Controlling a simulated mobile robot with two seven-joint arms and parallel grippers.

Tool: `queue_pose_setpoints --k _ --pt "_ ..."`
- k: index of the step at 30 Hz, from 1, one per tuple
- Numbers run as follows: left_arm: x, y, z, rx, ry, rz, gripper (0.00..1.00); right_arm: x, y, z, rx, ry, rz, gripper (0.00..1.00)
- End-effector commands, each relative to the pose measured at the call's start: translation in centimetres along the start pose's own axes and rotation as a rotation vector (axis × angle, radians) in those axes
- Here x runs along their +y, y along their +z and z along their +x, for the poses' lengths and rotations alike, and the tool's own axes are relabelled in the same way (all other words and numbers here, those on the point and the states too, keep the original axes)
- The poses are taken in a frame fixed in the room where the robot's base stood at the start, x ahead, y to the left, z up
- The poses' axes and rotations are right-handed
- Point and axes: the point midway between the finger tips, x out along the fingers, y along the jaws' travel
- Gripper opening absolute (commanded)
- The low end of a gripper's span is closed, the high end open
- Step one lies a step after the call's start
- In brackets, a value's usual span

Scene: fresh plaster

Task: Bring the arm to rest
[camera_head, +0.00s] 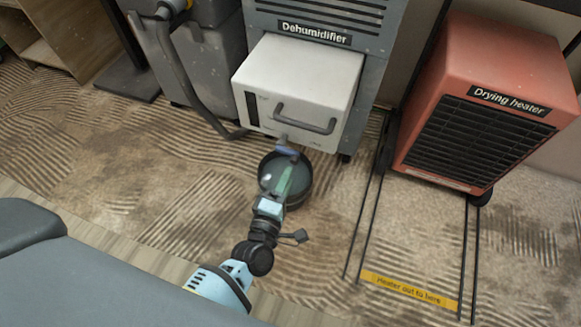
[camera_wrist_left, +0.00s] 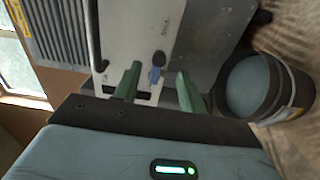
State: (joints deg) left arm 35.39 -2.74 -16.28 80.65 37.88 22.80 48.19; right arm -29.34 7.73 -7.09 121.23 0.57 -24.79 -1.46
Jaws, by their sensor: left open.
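My left gripper (camera_head: 286,172) is in front of the white drawer-like box of the dehumidifier, above a black bucket. In the left wrist view its two green fingers (camera_wrist_left: 158,90) stand apart with nothing held between them. Beyond the fingers a small blue lever or tap (camera_wrist_left: 155,75) shows on the white box (camera_wrist_left: 140,25); it also shows at the box's lower front (camera_head: 288,150). I cannot tell whether a finger touches it. The black bucket (camera_head: 303,188) stands on the floor, partly hidden by the gripper. My right gripper is not in view.
The dehumidifier (camera_head: 380,45) stands behind the white box, which has a grey handle (camera_head: 305,122). A grey hose (camera_head: 185,85) hangs left. The red drying heater (camera_head: 490,55) is at right, with dark floor rails and a yellow strip (camera_head: 410,289). Patterned floor at left is clear.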

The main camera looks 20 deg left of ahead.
Motion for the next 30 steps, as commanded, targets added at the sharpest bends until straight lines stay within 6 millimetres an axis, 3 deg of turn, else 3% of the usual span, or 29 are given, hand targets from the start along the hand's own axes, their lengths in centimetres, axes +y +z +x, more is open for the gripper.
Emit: queue_pose_setpoints --k 6,22,26,30 --pt "0.0 0.0 -1.0 -0.001 -0.001 0.0 0.41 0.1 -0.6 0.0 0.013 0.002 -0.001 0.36" --pt "0.2 0.0 -1.0 -0.001 0.001 -0.001 0.41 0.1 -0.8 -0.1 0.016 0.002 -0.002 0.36" --pt "2.4 0.0 -0.8 0.0 0.015 0.0 0.41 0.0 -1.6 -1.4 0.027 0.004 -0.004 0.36" --pt "7.4 -0.1 -0.3 0.0 0.049 0.001 0.41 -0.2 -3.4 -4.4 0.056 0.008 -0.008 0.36"
